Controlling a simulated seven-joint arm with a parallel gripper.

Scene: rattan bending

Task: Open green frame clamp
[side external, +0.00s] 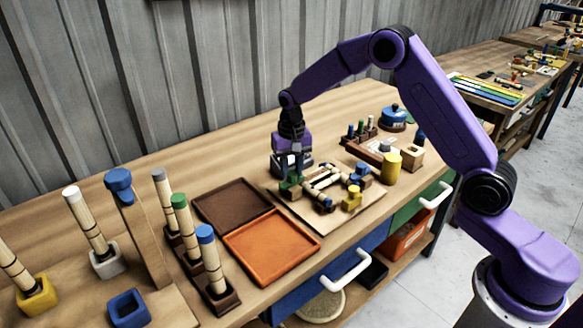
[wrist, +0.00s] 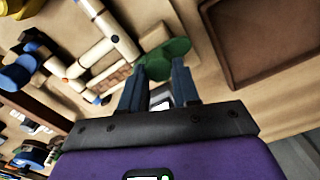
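The green frame clamp (side external: 291,184) sits at the left end of a small light-wood frame (side external: 323,179) on a board. In the wrist view the clamp (wrist: 166,58) is a rounded green part directly ahead of my fingers. My gripper (side external: 290,174) points down over it, and its dark blue-grey fingers (wrist: 158,68) stand apart with green showing between and beyond the tips. I see a gap between the fingers; whether they touch the clamp is unclear. The fingers partly hide the clamp.
A blue clamp (side external: 359,174) and a yellow one (side external: 352,197) stand at the frame's right. A brown tray (side external: 233,207) and an orange tray (side external: 270,246) lie to its left. A yellow cylinder (side external: 391,168) and wooden blocks stand behind right. Upright capped rattan poles crowd the left.

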